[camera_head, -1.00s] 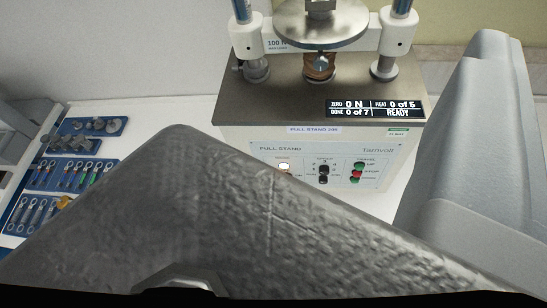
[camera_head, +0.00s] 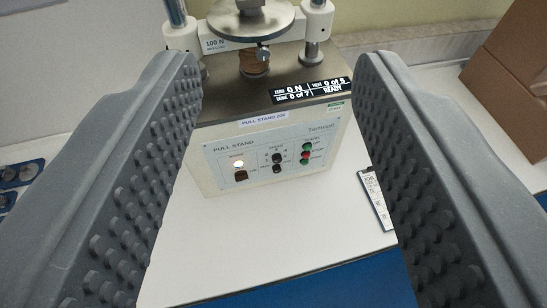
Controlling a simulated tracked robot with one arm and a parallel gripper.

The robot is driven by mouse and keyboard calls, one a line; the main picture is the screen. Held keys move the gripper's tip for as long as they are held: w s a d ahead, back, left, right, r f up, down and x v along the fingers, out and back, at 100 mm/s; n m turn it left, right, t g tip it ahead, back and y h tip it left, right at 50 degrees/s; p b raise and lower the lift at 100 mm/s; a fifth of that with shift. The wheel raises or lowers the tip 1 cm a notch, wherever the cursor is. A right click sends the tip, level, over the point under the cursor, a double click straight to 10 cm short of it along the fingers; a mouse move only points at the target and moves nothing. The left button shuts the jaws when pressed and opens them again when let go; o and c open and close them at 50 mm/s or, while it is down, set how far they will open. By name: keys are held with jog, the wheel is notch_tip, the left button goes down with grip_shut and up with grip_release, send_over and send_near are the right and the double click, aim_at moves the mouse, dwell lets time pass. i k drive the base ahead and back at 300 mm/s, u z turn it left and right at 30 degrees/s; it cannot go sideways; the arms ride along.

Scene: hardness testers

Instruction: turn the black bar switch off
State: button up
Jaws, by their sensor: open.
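The pull stand (camera_head: 225,130) stands ahead, its white front panel (camera_head: 218,160) between my fingers in the picture. At the panel's left, under a lit white lamp (camera_head: 238,164), sits a small dark switch (camera_head: 240,176), which looks like the black bar switch; its exact position is too small to tell. A black speed knob (camera_head: 278,159) is to its right. My gripper (camera_head: 280,62) is open and empty, with one ridged finger on each side of the panel. I see no contact with the switch.
Green and red travel buttons (camera_head: 306,154) sit at the panel's right. A labelled card (camera_head: 375,198) lies on the white bench, right of the stand. Cardboard boxes (camera_head: 515,85) stand far right. The bench before the panel is clear.

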aim_at(242, 175)
jog(key=u, duration=1.3)
jog(key=k, duration=1.55)
jog(key=z, duration=0.3)
jog(key=i, duration=1)
jog(key=u, duration=0.05)
